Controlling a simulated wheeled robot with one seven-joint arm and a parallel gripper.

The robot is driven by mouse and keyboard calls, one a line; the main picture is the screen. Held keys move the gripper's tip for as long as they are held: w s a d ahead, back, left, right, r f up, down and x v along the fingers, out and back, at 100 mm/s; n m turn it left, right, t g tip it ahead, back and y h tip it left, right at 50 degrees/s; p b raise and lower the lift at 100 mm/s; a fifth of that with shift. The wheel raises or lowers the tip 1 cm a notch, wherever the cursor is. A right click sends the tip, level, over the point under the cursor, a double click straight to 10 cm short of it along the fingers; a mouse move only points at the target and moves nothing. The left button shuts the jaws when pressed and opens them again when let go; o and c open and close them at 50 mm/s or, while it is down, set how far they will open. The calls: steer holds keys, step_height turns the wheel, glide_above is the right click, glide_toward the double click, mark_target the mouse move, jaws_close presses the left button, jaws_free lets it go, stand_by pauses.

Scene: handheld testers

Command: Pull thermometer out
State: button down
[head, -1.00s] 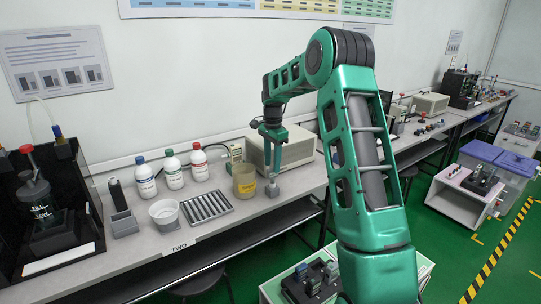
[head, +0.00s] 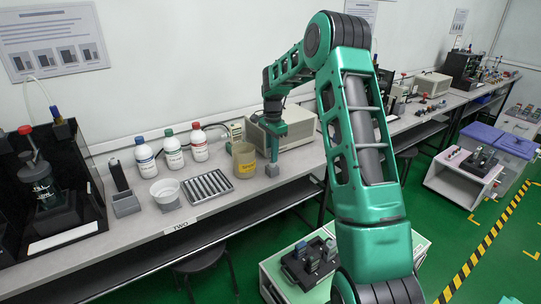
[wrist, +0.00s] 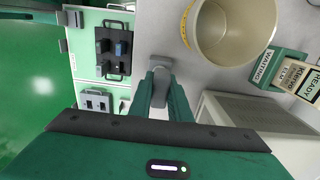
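My gripper (wrist: 161,88) points down over the bench, just right of the beaker. In the wrist view its two teal fingers close in on a small grey piece (wrist: 160,62) with a wider end. The grey piece also shows below my fingers in the head view (head: 272,170). I cannot tell whether it is the thermometer, or whether it touches the bench. The tan beaker (head: 244,160) with a yellow label looks empty in the wrist view (wrist: 228,48).
A white bowl (head: 165,191), a ribbed metal tray (head: 207,187) and three bottles (head: 172,154) stand left of the beaker. A beige box (head: 293,132) is close behind my gripper. The bench's front edge is near.

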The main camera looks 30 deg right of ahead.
steer(key=shift+r, duration=0.1)
steer(key=shift+r, duration=2.75)
